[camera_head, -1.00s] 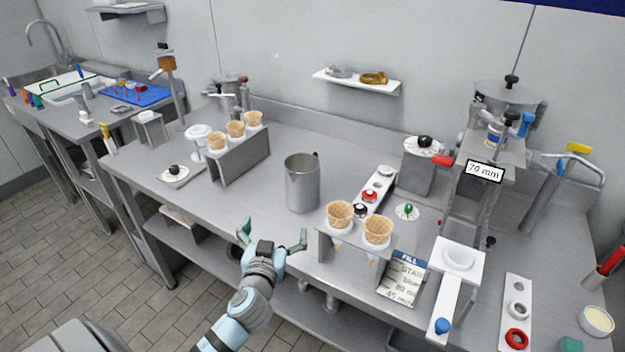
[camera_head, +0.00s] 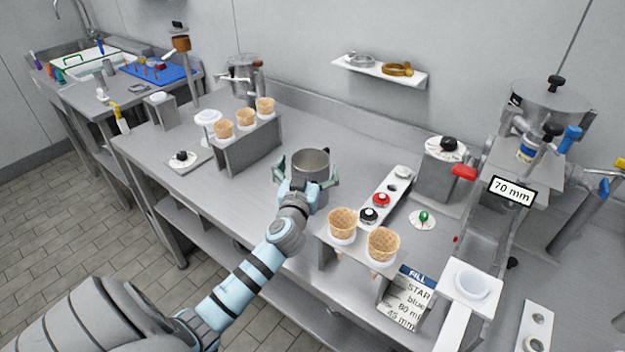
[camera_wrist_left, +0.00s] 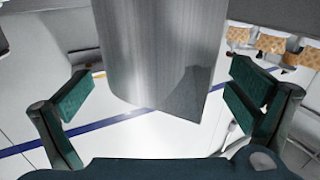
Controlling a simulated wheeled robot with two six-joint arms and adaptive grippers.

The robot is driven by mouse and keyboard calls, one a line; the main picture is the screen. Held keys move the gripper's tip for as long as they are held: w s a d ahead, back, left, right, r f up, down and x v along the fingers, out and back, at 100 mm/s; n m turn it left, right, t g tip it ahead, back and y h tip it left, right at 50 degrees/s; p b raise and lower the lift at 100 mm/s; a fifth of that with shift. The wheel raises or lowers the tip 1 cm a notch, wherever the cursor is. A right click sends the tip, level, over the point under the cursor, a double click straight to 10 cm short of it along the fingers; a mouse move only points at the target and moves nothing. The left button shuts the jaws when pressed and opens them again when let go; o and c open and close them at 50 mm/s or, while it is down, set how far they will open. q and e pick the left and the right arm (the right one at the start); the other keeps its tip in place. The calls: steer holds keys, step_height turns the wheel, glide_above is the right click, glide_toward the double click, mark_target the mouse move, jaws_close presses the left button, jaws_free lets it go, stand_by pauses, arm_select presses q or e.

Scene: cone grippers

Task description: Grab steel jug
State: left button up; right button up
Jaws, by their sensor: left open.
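The steel jug (camera_head: 312,162) is a plain grey cylinder standing upright on the steel counter, left of the switch strip. My left gripper (camera_head: 306,178) is at the jug's near side, with its fingers spread to either side of it. In the left wrist view the jug wall (camera_wrist_left: 160,50) fills the upper middle, between the two green-padded fingers (camera_wrist_left: 165,98). Gaps show on both sides, so the fingers look apart from the jug. The jug's lower front is hidden behind the gripper in the head view. My right gripper is not in view.
A stand with two cones (camera_head: 362,240) is close on the right, beside a strip with red and black knobs (camera_head: 380,200). A rack with several cones (camera_head: 248,145) stands at the left. A dispenser (camera_head: 540,130) stands at the right. Counter between rack and jug is clear.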

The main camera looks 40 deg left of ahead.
mark_target(314, 150)
arm_select(q)
steer(key=x, duration=0.3)
steer(key=shift+w+a, duration=0.1)
steer(key=shift+w, duration=0.15)
steer(key=shift+s+r, duration=0.15)
steer(key=c, duration=2)
